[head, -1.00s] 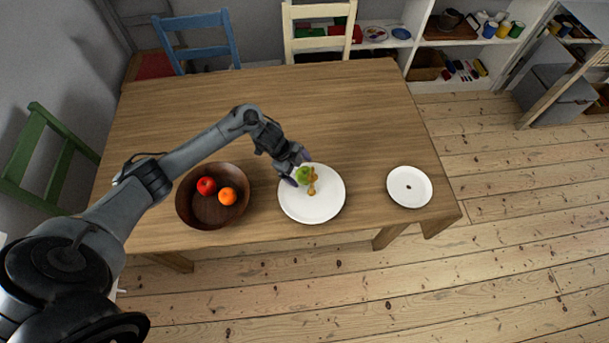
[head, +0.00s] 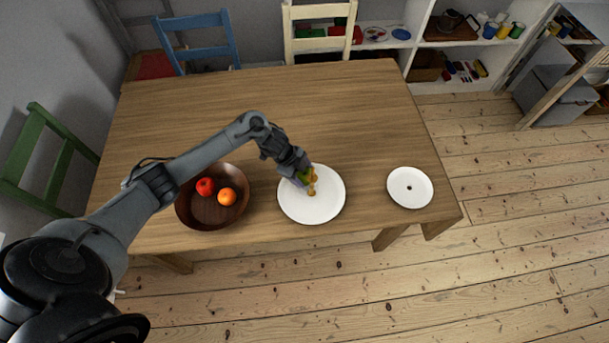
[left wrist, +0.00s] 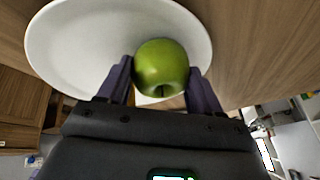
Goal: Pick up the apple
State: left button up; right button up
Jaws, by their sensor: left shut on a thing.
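A green apple (left wrist: 161,66) sits between the two fingers of my left gripper (left wrist: 163,78) in the left wrist view. The gripper is shut on it, with one finger at each side. In the head view my left gripper (head: 303,177) is over the white plate (head: 318,206), and only a little of the green apple (head: 306,174) shows past it. The plate also shows behind the apple in the left wrist view (left wrist: 75,45). I cannot tell whether the apple touches the plate. My right gripper is not in view.
A brown bowl (head: 211,217) with a red apple (head: 205,187) and an orange (head: 227,197) stands left of the plate. A yellow-brown item (head: 312,190) lies on the plate. A smaller white plate (head: 410,175) is at the right. The table's (head: 250,90) far half is clear.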

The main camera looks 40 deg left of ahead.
pick_arm(q)
jog(key=shift+r, duration=0.15)
jog(key=shift+r, duration=0.45)
notch_tip(320, 180, up, 15)
jog(key=p, duration=0.3)
jog(key=s+a+p, duration=0.5)
jog(key=s+p, duration=0.2)
jog(key=s, duration=0.2)
jog(key=s+a+p, duration=0.5)
jog(key=s+p, duration=0.1)
jog(key=s, duration=0.4)
jog(key=s+a+f+p, duration=0.1)
jog(key=s+a+f, duration=0.2)
jog(key=s, duration=0.3)
jog(key=s+a+f+p, duration=0.2)
jog(key=s+a+f, duration=0.1)
jog(key=s, duration=0.3)
jog(key=shift+a+f, duration=0.3)
jog(key=shift+f, duration=0.25)
